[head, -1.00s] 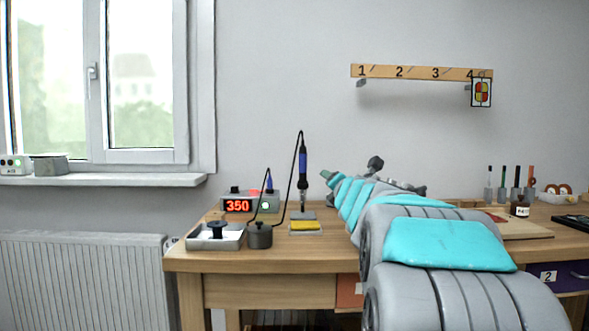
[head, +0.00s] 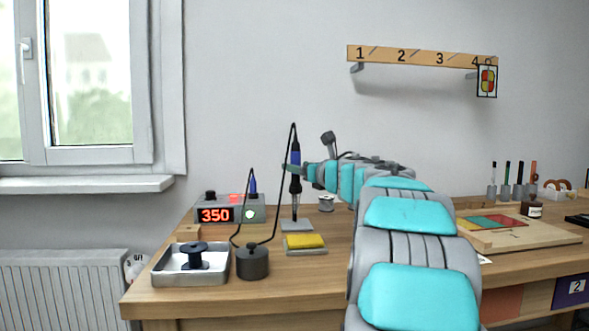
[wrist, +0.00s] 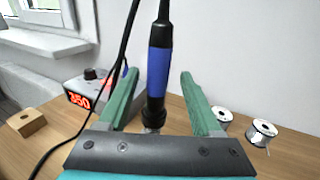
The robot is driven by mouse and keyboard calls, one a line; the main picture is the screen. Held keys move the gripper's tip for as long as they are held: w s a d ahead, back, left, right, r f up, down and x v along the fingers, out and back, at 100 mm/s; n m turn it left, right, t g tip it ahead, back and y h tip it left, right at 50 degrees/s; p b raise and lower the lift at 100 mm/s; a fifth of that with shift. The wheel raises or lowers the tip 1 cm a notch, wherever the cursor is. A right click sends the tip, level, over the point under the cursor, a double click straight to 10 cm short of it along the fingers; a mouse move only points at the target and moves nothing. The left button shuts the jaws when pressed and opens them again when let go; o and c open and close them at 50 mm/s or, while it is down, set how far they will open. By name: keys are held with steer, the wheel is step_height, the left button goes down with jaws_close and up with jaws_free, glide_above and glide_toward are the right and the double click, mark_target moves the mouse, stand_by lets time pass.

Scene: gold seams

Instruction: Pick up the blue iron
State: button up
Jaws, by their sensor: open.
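The blue iron (head: 296,170) stands upright, tip down, on a small grey base (head: 297,226) on the workbench, its black cable rising from the top. In the wrist view the iron's blue grip (wrist: 158,72) stands between the two green fingers of my gripper (wrist: 158,98), nearer the left finger, with a gap on both sides. My gripper is open. In the head view my gripper (head: 290,168) reaches the iron from the right at the height of its grip. The iron's lower end is hidden in the wrist view by the gripper's body.
A station reading 350 (head: 215,215) holds another blue-handled tool (head: 253,187) close by. A yellow sponge (head: 306,241), a dark round pot (head: 252,262) and a metal tray with a black spool (head: 195,253) stand in front. Solder reels (wrist: 262,132) are right of my gripper. Cables hang left.

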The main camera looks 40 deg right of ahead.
steer(key=w, duration=0.1)
steer(key=w+p, duration=0.1)
steer(key=w, duration=0.2)
steer(key=shift+w+d+r, duration=0.2)
steer(key=shift+w+r, duration=0.15)
jaws_close()
stand_by(0.3)
